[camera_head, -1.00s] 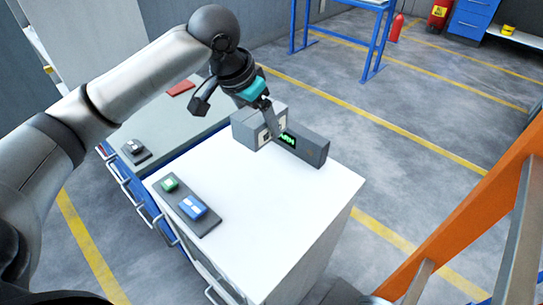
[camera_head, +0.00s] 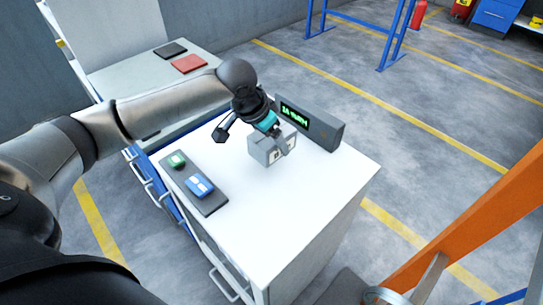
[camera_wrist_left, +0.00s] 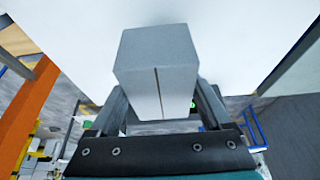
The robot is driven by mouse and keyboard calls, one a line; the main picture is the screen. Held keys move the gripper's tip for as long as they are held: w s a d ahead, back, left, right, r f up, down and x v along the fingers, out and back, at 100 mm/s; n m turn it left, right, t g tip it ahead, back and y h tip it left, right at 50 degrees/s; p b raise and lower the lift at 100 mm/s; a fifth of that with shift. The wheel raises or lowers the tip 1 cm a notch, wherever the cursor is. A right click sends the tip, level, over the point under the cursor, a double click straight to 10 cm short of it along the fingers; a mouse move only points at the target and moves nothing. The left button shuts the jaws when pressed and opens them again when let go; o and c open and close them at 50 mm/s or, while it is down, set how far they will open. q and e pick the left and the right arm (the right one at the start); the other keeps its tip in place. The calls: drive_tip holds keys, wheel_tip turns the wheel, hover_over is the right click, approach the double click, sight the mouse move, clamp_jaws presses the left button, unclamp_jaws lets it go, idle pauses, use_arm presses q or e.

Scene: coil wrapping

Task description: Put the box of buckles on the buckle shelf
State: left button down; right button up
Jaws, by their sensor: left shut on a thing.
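The box of buckles looks like a small grey carton (camera_head: 262,150) with dark-and-white marks on its near side. My left gripper (camera_head: 284,146) is shut on it, over the white-topped cabinet (camera_head: 270,205). In the left wrist view the grey box (camera_wrist_left: 157,75) sits between the two fingers, its seamed face towards the camera. I cannot tell whether its underside touches the cabinet top. The buckle shelf cannot be made out for sure. My right gripper is not in view.
A dark display unit (camera_head: 325,130) with green text stands just behind the box. A dark tray (camera_head: 212,205) with a green item (camera_head: 177,161) and a blue item (camera_head: 199,186) lies to the left. The cabinet's front right top is clear. An orange beam (camera_head: 480,215) stands at right.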

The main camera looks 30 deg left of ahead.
use_arm(q)
wheel_tip(320, 180, down, 5)
drive_tip(key=shift+f+b, duration=0.1)
drive_tip(key=shift+b, duration=0.6)
drive_tip(key=shift+f, duration=0.15)
unclamp_jaws()
